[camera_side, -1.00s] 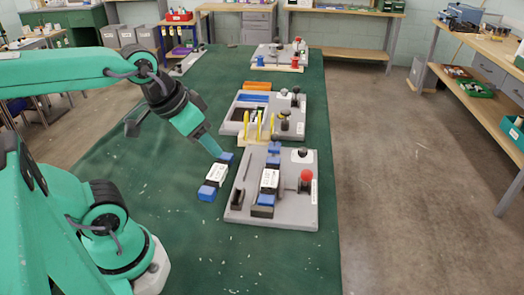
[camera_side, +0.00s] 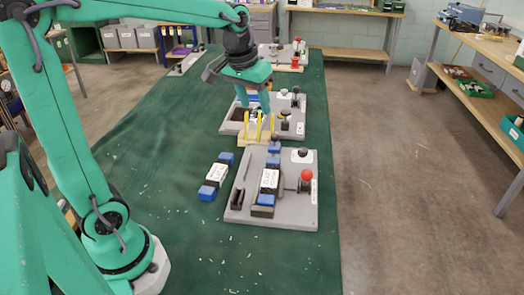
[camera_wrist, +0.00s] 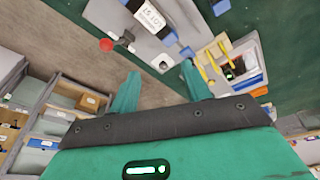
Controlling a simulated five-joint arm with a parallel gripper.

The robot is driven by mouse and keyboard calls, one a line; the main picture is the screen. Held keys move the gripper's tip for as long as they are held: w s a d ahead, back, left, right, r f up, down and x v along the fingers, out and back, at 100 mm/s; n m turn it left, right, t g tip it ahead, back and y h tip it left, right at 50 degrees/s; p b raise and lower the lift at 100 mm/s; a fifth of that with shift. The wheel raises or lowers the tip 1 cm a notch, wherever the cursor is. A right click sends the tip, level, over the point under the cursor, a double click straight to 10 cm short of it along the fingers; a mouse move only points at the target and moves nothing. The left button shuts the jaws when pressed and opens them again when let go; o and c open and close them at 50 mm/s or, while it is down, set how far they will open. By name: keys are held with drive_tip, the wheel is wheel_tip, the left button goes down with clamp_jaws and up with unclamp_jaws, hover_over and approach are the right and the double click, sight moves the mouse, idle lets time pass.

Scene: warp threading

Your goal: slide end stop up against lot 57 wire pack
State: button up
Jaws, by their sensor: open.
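The lot 57 wire pack (camera_side: 269,181), a white-labelled block with blue ends, lies on the nearest grey board (camera_side: 290,215). Its label also shows in the wrist view (camera_wrist: 151,16). A small blue piece (camera_side: 274,148) sits on the board beyond the pack's far end, and it shows in the wrist view (camera_wrist: 187,52); it may be the end stop, but I cannot tell for sure. A dark block (camera_side: 262,211) is at the pack's near end. My gripper (camera_side: 253,106) is open and empty, raised beyond the pack. Its fingers are apart in the wrist view (camera_wrist: 160,80).
A second labelled pack (camera_side: 217,175) lies on the green mat left of the board. A red knob (camera_side: 306,176) stands on the board's right. Yellow pegs (camera_side: 259,126) on a wooden block stand behind the board. Another grey board (camera_side: 291,128) lies beyond. The mat's near left is clear.

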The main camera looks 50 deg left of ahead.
drive_tip(key=w+a+f+n+g, duration=0.1)
drive_tip(key=w+a+f, duration=0.2)
drive_tip(key=w, duration=0.2)
drive_tip(key=w+a+f+n, duration=0.1)
drive_tip(key=w+a+f, duration=0.1)
drive_tip(key=w+f, duration=0.15)
drive_tip(key=n+g, duration=0.2)
hover_over(275, 138)
drive_tip(key=f, duration=0.8)
drive_tip(key=shift+w+a+f, duration=0.15)
drive_tip(key=shift+w+a, duration=0.05)
drive_tip(key=shift+a, duration=0.1)
drive_tip(key=shift+w+a+f, duration=0.15)
drive_tip(key=shift+a+f, duration=0.1)
drive_tip(key=shift+f, duration=0.1)
drive_tip(key=shift+f, duration=0.15)
drive_tip(key=shift+f, duration=3.75)
